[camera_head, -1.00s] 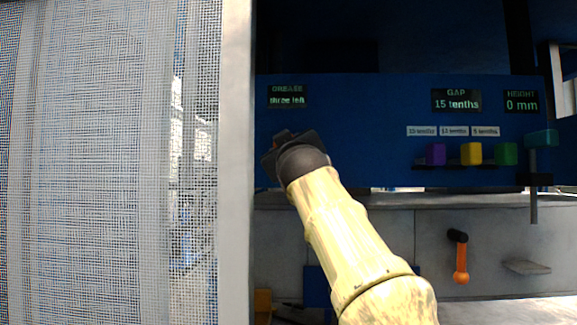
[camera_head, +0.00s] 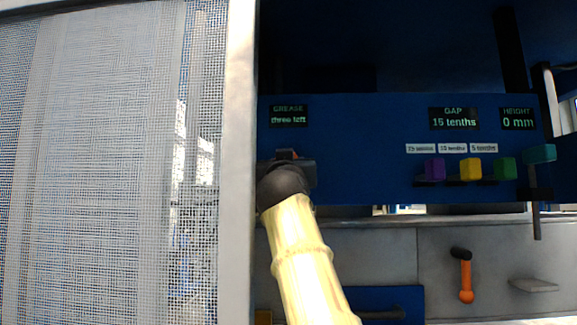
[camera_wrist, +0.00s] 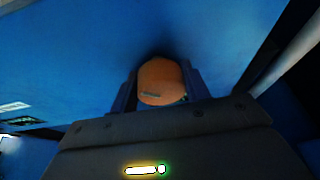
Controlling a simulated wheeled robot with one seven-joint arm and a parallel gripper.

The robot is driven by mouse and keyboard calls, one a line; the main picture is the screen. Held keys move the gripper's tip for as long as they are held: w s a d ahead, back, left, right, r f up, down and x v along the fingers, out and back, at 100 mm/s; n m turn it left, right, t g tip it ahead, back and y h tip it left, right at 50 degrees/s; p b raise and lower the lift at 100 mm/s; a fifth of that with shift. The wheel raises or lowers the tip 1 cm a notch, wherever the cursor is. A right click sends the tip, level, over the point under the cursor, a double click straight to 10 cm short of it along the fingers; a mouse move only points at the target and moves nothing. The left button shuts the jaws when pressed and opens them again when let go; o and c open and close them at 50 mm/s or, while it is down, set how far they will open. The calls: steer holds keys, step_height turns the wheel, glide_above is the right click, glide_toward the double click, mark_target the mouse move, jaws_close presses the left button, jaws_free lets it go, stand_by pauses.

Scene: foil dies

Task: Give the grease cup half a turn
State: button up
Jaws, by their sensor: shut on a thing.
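The grease cup (camera_wrist: 160,80) is an orange rounded cap on the blue panel in the wrist view. A dark slot-like mark shows near its lower edge. My gripper (camera_wrist: 158,95) is shut on it, with one dark finger on each side. In the head view my gripper (camera_head: 288,165) is at the panel's left end, below the grease display (camera_head: 289,116), which reads "three left". There the cup is mostly hidden behind my gripper and wrist.
A mesh screen with a pale post (camera_head: 237,160) stands close on the left. To the right are purple (camera_head: 434,169), yellow (camera_head: 471,168) and green (camera_head: 504,168) blocks under small labels. The panel between gripper and blocks is clear.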

steer(key=shift+w+f, duration=0.1)
steer(key=o, duration=1)
steer(key=shift+r, duration=0.2)
step_height(320, 180, up, 10)
steer(key=p, duration=1)
steer(key=shift+f, duration=0.15)
